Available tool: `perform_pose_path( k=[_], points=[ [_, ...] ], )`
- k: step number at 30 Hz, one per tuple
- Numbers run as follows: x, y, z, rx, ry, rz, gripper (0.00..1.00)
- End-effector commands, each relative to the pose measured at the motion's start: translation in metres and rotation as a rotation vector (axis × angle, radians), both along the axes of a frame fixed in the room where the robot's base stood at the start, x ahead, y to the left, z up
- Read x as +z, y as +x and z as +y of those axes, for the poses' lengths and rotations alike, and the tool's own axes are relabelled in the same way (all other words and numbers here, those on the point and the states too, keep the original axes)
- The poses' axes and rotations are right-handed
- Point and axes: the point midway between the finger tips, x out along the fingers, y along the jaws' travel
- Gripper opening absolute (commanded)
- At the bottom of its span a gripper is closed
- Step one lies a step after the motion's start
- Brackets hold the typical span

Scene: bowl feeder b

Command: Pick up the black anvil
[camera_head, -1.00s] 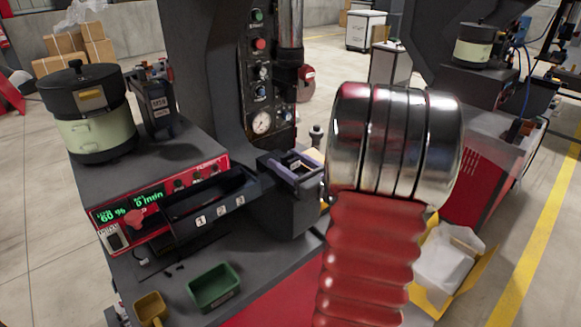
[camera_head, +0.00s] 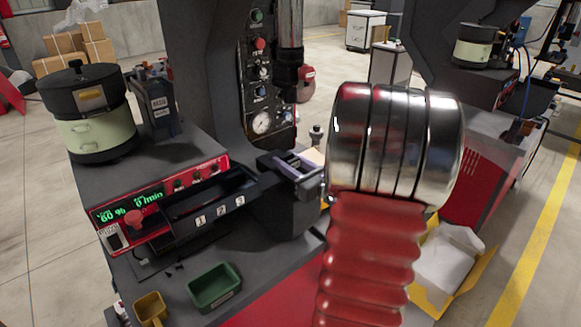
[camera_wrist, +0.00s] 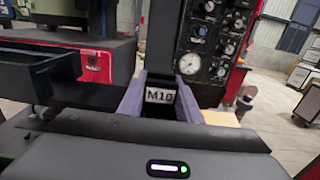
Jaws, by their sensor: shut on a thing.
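The black anvil (camera_wrist: 160,112) is a dark block with a white label reading M10. It sits between the two purple-grey fingers of my gripper (camera_wrist: 160,100) in the wrist view, and the fingers are shut on it. In the head view my gripper (camera_head: 297,168) shows as purple-grey fingers at the top of the press's black lower block (camera_head: 285,212), left of my arm. Only a dark part of the anvil shows between the fingers there. I cannot tell whether its underside touches the press.
The press column with its gauge panel (camera_head: 262,95) stands just behind. Left are a feeder bowl (camera_head: 92,125), a black tray (camera_head: 210,203) numbered 1 to 3, a green bin (camera_head: 214,287) and a yellow bin (camera_head: 150,309). An open box (camera_head: 450,260) lies right.

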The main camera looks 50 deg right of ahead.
Motion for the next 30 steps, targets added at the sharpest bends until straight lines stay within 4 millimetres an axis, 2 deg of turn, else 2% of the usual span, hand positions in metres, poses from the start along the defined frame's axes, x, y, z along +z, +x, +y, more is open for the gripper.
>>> perform_pose_path(
  k=[6, 17, 23, 30],
  points=[
    [0.000, 0.000, 0.000, 0.000, 0.000, 0.000, 0.00],
    [0.005, 0.000, 0.000, 0.001, -0.002, -0.002, 0.00],
    [0.024, 0.000, 0.000, 0.001, -0.006, -0.004, 0.00],
    [0.062, 0.000, 0.000, 0.001, -0.006, -0.003, 0.00]
  ],
)
